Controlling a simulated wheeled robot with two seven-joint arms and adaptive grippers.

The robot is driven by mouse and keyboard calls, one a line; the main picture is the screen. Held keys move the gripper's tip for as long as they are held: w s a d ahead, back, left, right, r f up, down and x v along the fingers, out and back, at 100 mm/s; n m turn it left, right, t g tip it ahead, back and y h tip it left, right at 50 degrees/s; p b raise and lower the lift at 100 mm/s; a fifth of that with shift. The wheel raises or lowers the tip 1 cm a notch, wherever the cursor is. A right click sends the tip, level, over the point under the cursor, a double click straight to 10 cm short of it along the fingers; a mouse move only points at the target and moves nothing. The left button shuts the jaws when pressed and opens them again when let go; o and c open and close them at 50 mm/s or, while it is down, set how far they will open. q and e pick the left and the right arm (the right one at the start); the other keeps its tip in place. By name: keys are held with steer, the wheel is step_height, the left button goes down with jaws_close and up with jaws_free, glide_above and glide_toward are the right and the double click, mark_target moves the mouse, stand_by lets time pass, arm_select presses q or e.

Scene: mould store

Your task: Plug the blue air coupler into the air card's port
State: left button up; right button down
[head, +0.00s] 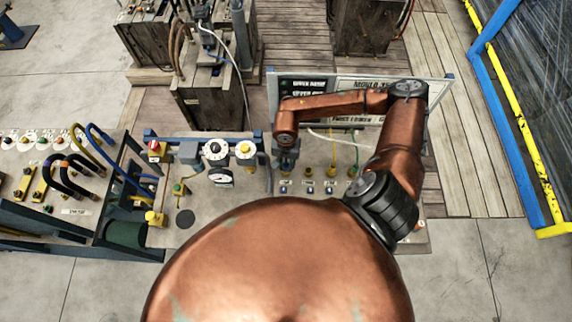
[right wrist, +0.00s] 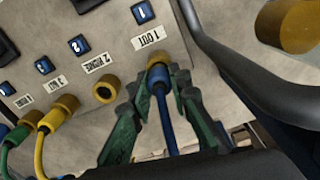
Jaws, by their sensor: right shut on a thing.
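My right gripper (head: 287,157) is over the bench; in the right wrist view its green fingers (right wrist: 160,98) are shut on the blue air coupler (right wrist: 159,84), with its blue hose (right wrist: 168,130) trailing back. The coupler's front end is at the brass port (right wrist: 158,60) by the label "1 OUT" on the beige air card (right wrist: 110,30). The coupler looks in line with the port and touching it; I cannot tell how deep it sits. The card also shows in the head view (head: 318,152). My left gripper is not in view.
Beside it are an empty brass port (right wrist: 105,90), a yellow hose plug (right wrist: 62,107) and a green hose plug (right wrist: 17,137). A dark curved bar (right wrist: 225,70) runs close on the right. A sign board (head: 345,88) stands behind; gauges (head: 215,148) sit left.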

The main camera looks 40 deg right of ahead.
steer(key=shift+f+b, duration=0.45)
steer(key=shift+b, duration=0.05)
stand_by(0.9)
steer(key=c, duration=1.7)
jaws_free()
steer(key=shift+o, duration=0.4)
steer(key=o, duration=0.3)
steer(key=shift+r, duration=0.1)
steer(key=shift+r+p, duration=1.7)
steer(key=shift+r, duration=2)
